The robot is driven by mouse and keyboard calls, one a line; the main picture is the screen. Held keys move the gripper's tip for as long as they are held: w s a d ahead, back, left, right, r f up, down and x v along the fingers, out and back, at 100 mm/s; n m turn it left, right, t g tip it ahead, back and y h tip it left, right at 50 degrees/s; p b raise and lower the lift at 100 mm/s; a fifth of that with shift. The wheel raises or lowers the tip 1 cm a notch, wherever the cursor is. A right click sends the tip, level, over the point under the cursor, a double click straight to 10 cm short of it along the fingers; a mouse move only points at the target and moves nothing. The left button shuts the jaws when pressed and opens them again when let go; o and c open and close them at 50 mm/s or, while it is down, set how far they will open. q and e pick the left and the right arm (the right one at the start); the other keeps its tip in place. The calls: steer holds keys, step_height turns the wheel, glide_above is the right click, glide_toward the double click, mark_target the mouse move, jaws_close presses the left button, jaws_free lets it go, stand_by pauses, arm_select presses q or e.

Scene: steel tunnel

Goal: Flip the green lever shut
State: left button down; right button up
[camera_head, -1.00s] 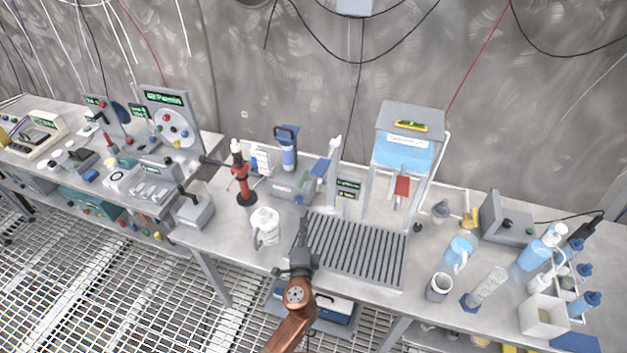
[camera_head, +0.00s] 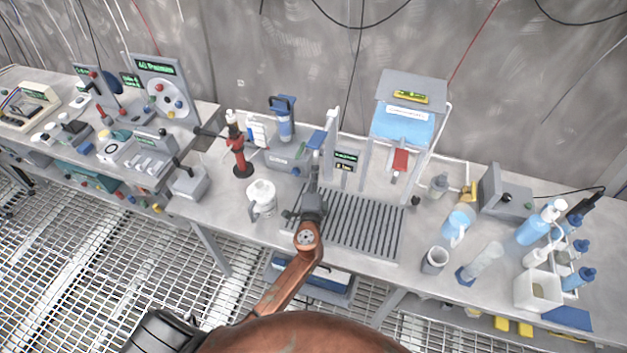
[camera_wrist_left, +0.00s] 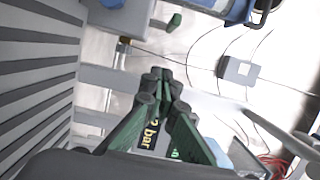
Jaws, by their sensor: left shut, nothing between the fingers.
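A small green piece (camera_wrist_left: 174,22), which looks like the lever's handle, shows near the top of the left wrist view, beyond my fingers and apart from them. I cannot pick the lever out in the head view. My left gripper (camera_head: 316,183) is over the left part of the grey slatted tray (camera_head: 365,228), in front of the small display stand (camera_head: 347,158). In the left wrist view its fingers (camera_wrist_left: 162,78) are together and empty, and partly cover a display with "bar" on it. My right gripper is not in view.
A white jug (camera_head: 262,198) stands left of the gripper, and a red-and-black stand (camera_head: 238,150) behind it. A blue tank (camera_head: 403,128) stands behind the tray. Cups and bottles crowd the right side. The slatted tray is mostly bare.

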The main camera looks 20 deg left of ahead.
mark_target(301, 153)
arm_select(q)
steer(key=w+a, duration=0.1)
steer(key=a, duration=0.1)
steer(key=w+a, duration=0.2)
steer(key=shift+w+a, duration=0.2)
steer(key=shift+a, duration=0.45)
steer(key=shift+a, duration=0.1)
steer(key=shift+s+a, duration=0.25)
steer(key=shift+a, duration=0.2)
